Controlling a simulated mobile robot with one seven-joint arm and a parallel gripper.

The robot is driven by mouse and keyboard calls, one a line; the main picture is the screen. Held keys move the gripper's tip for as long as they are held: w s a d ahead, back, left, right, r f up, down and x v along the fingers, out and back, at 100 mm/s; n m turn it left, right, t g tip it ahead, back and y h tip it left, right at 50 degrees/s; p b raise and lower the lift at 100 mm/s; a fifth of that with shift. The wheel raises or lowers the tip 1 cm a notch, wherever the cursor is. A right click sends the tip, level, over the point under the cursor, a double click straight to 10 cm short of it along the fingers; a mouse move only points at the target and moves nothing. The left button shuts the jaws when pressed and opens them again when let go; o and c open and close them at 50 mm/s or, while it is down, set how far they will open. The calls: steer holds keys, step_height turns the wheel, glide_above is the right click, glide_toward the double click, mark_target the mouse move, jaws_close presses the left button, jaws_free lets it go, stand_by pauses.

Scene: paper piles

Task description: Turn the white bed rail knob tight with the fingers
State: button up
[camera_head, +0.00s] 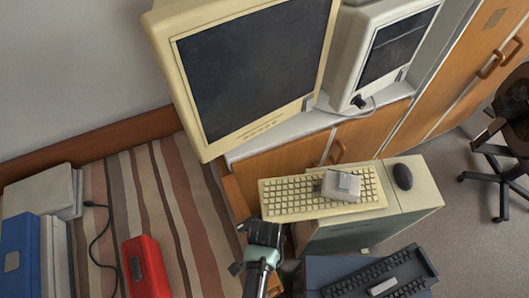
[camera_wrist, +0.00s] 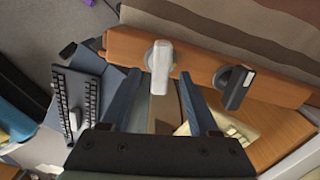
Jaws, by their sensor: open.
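The white bed rail knob (camera_wrist: 159,62) shows in the wrist view, standing out from the wooden bed rail (camera_wrist: 200,64). Its grip part is a pale upright lever. A dark knob with a light mark (camera_wrist: 236,84) sits on the same rail to its right. My gripper (camera_wrist: 160,78) is open and empty, its two fingers pointing toward the rail. In the picture the white knob lies between the fingertips; I cannot tell how far off it is. In the head view my gripper (camera_head: 263,236) is beside the bed's end, and I cannot make out the white knob there.
A cream keyboard (camera_head: 290,195) and dark mouse (camera_head: 402,176) lie on a computer case (camera_head: 425,195) close right of my gripper. A dark keyboard (camera_head: 372,277) is lower right. The striped bed (camera_head: 150,190) holds a red box (camera_head: 146,265). A large monitor (camera_head: 255,70) stands behind.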

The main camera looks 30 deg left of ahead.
steer(key=shift+f, duration=0.9)
jaws_close()
